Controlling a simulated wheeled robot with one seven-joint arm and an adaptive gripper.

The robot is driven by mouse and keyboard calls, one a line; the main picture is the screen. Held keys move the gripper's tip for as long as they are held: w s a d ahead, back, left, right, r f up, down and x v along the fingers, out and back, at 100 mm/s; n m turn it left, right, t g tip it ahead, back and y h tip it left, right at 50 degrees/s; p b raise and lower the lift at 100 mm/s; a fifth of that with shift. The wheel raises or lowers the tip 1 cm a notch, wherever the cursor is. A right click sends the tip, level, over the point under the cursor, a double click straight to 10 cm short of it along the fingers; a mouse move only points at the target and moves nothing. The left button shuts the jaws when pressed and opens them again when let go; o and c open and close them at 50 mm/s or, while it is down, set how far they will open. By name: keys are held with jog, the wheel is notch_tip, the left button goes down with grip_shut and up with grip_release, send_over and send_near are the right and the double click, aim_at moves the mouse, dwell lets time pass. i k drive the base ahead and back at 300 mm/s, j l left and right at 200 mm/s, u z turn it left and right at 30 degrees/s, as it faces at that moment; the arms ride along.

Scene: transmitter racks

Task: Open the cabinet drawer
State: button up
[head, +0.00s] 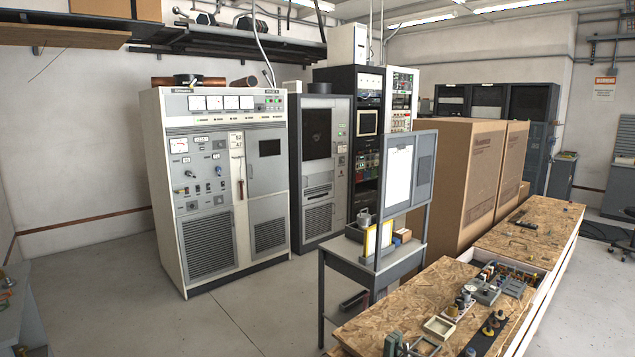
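My gripper is not in view. Several cabinets stand in the room, and I cannot tell which one holds the drawer. A white and grey transmitter cabinet (222,185) stands left of centre, with meters, knobs and vent grilles; its front panels look closed. A dark grey rack cabinet (320,165) stands to its right, with a dark window and a lower grille. A grey cabinet (620,190) at the far right edge is partly cut off and small; its front looks closed.
A small grey table (345,262) with a panel stand is in the middle. Long wooden-topped benches (400,305) with loose parts run along the lower right, beside large cardboard boxes (465,185). A bench edge (22,315) is at lower left. The floor (225,320) at front left is clear.

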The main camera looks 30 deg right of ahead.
aim_at(312, 180)
jog(key=i+u, duration=0.15)
jog(key=i, duration=2.65)
jog(key=i+l+z, duration=0.2)
jog(key=i+z, duration=0.2)
jog(key=i, duration=0.35)
jog(key=i+z, duration=0.4)
jog(key=i, duration=0.35)
jog(key=i+j+z, duration=0.3)
jog(key=i+z, duration=0.15)
jog(key=i, duration=0.3)
jog(key=i+l+z, duration=0.1)
jog(key=i+z, duration=0.25)
jog(key=i, duration=0.7)
jog(key=i+j+z, duration=0.15)
jog(key=i+z, duration=0.25)
jog(key=i, duration=0.7)
jog(key=i+l+u, duration=0.2)
jog(key=i+u, duration=0.2)
jog(key=i+l+u, duration=0.65)
jog(key=u, duration=0.15)
jog(key=i+l+u, duration=0.25)
jog(key=l+u, duration=0.15)
jog(key=l, duration=0.25)
jog(key=i+l+u, duration=0.15)
jog(key=l+u, duration=0.25)
jog(key=l, duration=0.15)
